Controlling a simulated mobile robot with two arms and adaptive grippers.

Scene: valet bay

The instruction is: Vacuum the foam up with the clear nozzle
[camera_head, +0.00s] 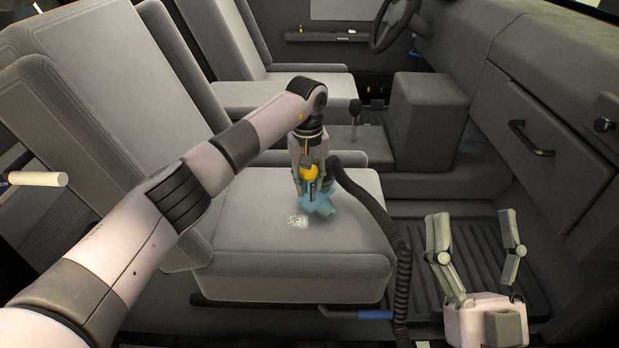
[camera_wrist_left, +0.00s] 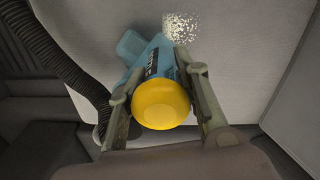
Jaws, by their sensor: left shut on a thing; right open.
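A small patch of white foam (camera_head: 298,221) lies on the grey seat cushion (camera_head: 270,255); it also shows at the top of the left wrist view (camera_wrist_left: 182,27). The clear bluish nozzle (camera_head: 318,206) is low at the cushion, just right of the foam in the head view. Its yellow end (camera_wrist_left: 160,104) faces the wrist camera. My left gripper (camera_head: 312,187) is shut on the nozzle, with one finger on each side. I cannot tell whether the nozzle touches the cushion. My right gripper (camera_head: 478,265) is open and empty above the ribbed floor mat.
The seat backrest (camera_head: 95,120) stands at left. The cushion's front is clear.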

